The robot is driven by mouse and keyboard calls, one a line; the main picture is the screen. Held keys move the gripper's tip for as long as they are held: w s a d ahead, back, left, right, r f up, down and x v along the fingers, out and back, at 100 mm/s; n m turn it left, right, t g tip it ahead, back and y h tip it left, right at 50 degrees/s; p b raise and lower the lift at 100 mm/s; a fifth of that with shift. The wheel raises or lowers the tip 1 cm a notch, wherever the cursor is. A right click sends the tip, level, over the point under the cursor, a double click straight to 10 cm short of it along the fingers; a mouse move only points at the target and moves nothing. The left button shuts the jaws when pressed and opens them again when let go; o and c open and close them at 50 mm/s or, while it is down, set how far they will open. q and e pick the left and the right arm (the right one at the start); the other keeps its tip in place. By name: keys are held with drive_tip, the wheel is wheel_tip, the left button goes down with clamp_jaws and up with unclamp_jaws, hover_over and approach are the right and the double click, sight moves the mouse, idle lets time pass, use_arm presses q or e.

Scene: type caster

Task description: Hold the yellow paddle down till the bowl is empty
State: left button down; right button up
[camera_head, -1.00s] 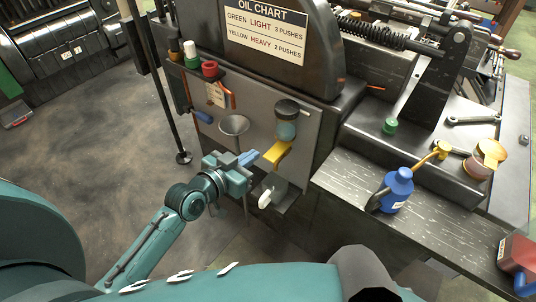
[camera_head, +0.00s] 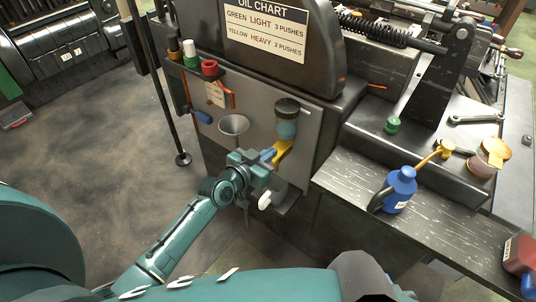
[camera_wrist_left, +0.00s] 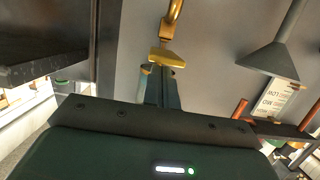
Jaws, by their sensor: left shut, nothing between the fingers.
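The yellow paddle (camera_head: 283,150) sticks out from the panel under a glass bowl (camera_head: 286,130) with a dark cap and a blue-green look. The level in the bowl is too small to tell. My left gripper (camera_head: 268,155) is shut and empty, its fingertips at the paddle's front end. In the left wrist view the paddle (camera_wrist_left: 168,58) lies just past the tips of my left gripper (camera_wrist_left: 160,75). They look close to or touching it; the exact contact is hidden. The bowl is out of the wrist view. My right gripper is not in view.
A grey funnel (camera_head: 233,125) is on the panel left of the paddle. A white-tipped part (camera_head: 265,202) sits below my gripper. A blue oil can (camera_head: 398,190) stands on the bench at right. An oil chart (camera_head: 265,30) is above.

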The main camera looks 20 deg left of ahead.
use_arm(q)
drive_tip(key=shift+f, duration=0.1)
drive_tip(key=shift+f+b, duration=0.6)
drive_tip(key=shift+f, duration=0.25)
drive_tip(key=shift+s+f, duration=0.1)
drive_tip(key=shift+f, duration=0.05)
idle(6.4)
